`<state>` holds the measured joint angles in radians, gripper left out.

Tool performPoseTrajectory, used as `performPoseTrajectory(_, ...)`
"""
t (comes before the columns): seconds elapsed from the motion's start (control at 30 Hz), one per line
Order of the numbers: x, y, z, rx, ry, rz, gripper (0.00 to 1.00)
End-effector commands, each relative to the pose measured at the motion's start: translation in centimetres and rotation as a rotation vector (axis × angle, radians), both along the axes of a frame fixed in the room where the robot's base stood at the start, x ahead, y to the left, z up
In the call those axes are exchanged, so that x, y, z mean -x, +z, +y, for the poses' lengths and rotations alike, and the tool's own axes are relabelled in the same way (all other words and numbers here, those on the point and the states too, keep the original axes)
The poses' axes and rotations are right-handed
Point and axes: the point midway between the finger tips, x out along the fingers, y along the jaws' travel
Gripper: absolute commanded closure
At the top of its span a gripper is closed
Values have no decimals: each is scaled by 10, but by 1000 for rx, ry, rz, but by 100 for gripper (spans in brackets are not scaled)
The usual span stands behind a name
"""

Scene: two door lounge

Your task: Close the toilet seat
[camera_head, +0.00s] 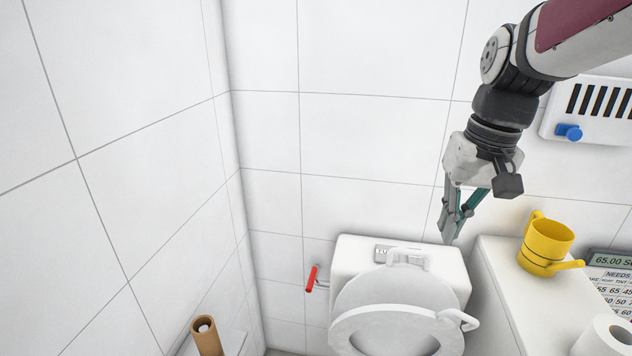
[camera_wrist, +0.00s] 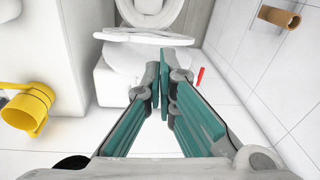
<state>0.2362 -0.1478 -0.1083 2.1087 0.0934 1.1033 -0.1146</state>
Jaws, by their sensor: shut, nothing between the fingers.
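The white toilet stands against the back wall. Its lid (camera_head: 375,291) is raised and leans toward the tank (camera_head: 345,256). The seat ring (camera_head: 352,322), with a white side handle (camera_head: 458,318), also looks raised in front of the lid; its lower part is cut off by the frame. In the wrist view the raised seat (camera_wrist: 145,36) shows nearly edge-on, with the open bowl (camera_wrist: 150,18) beyond it. My gripper (camera_head: 452,238) is shut and empty, pointing down above the tank's right side. Its fingers (camera_wrist: 165,72) also show in the wrist view; contact with the lid cannot be told.
A white counter (camera_head: 494,272) to the right of the toilet carries a yellow mug (camera_head: 546,245) and a toilet roll (camera_head: 604,338). A red handle (camera_head: 311,280) sits left of the tank. A brown roll (camera_head: 206,337) is at lower left. A white wall unit (camera_head: 590,110) hangs upper right.

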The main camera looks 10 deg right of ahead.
Motion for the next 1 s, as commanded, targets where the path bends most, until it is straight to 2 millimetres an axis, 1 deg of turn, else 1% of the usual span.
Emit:
performPoseTrajectory(0.03,-12,-8,-15,-12,-29,28,100)
performPoseTrajectory(0.1,-26,-18,-32,-29,-59,56,100)
performPoseTrajectory(0.17,-38,-27,-49,-42,-86,81,100)
performPoseTrajectory(0.3,-60,-54,-89,-73,-146,137,100)
performPoseTrajectory(0.5,-79,-99,-146,-114,-223,212,100)
performPoseTrajectory(0.6,-84,-119,-168,-130,-251,239,100)
performPoseTrajectory(0.7,-86,-133,-181,-141,-267,256,100)
performPoseTrajectory(0.8,-86,-140,-189,-147,-276,266,100)
performPoseTrajectory(0.93,-85,-148,-189,-148,-278,269,100)
performPoseTrajectory(1.0,-84,-155,-187,-148,-277,270,100)
